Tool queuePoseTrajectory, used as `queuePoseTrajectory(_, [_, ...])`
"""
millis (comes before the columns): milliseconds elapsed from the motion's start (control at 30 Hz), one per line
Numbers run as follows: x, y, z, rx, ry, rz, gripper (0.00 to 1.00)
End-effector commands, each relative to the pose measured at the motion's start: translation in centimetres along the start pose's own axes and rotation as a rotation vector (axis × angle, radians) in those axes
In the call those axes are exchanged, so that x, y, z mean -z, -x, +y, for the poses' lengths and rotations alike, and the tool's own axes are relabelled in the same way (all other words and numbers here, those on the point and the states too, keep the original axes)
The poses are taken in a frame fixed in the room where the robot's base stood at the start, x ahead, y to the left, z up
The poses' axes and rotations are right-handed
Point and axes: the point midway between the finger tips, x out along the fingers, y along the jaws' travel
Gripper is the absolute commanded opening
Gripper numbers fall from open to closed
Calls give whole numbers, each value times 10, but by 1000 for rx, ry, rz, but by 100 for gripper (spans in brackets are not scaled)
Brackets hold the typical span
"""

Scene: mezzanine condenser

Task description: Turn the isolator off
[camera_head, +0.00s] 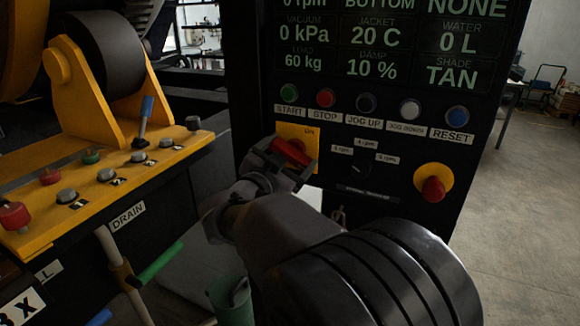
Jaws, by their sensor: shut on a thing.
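The isolator is a red handle (290,151) on a yellow plate (296,131) low on the left of the black control panel. The label "ON" shows on the plate above the handle. The handle looks tilted, sloping down to the right. My gripper (285,158) is at the isolator, shut on the red handle with a finger on each side. My gripper and wrist hide the lower part of the plate and any label there.
A row of buttons (367,103) labelled START to RESET sits above. A rotary speed selector (364,165) and a red emergency-type knob (433,189) are to the right. A yellow console (100,185) with a blue-tipped lever (144,120) stands left. Open floor lies far right.

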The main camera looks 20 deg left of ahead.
Motion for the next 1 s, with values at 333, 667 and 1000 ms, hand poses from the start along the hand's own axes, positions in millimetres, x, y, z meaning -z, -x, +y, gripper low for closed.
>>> queuePoseTrajectory(333, [-2, 0, 2, 0, -239, 0, 50])
queuePoseTrajectory(667, [-1, 0, 1, 0, -344, 0, 50])
queuePoseTrajectory(1000, [0, 0, 1, 0, -364, 0, 50])
